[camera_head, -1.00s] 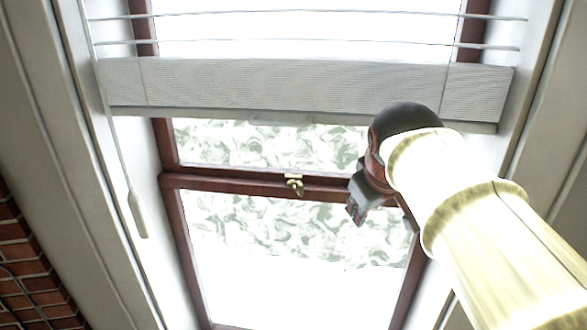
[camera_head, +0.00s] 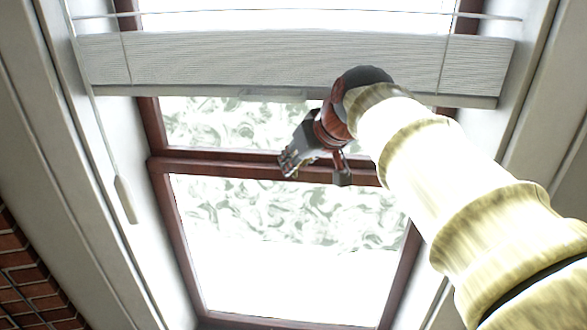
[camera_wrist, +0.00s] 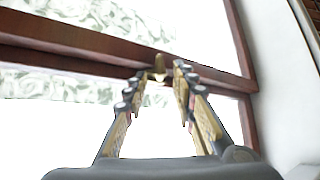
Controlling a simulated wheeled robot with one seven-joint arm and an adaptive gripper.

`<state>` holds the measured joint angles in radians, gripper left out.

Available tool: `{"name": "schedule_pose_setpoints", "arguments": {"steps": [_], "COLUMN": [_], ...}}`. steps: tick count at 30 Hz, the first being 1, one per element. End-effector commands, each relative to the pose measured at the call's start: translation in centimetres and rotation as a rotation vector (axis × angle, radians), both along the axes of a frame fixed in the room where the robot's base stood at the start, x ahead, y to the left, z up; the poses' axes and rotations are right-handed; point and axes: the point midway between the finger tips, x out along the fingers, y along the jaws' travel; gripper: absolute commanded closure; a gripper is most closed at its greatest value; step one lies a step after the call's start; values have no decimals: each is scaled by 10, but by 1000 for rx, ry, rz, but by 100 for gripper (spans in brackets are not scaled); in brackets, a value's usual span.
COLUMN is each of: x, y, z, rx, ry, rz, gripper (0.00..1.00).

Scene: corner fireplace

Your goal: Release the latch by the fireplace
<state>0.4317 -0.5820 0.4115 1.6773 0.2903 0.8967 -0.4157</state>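The brass latch (camera_wrist: 159,66) sits on the dark red-brown middle rail (camera_wrist: 85,47) of the window. In the wrist view it shows at the far end of the gap between my fingertips. My gripper (camera_wrist: 156,80) is open, with its two fingers apart and pointing at the latch. I cannot tell whether either finger touches it. In the head view my gripper (camera_head: 290,163) is at the middle rail, and it hides most or all of the latch there.
A pale slatted blind (camera_head: 290,62) hangs across the upper window. Its cord with a pull (camera_head: 126,199) hangs at the left. White window reveals stand on both sides. A brick wall (camera_head: 25,275) is at lower left.

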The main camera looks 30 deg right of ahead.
Motion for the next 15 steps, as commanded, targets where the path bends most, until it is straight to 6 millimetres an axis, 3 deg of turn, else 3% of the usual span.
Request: {"name": "schedule_pose_setpoints", "arguments": {"steps": [6, 15], "x": [16, 19], "y": [-2, -2], "z": [-16, -19], "rx": [0, -1], "ry": [1, 0], "rz": [0, -1], "gripper": [73, 73]}}
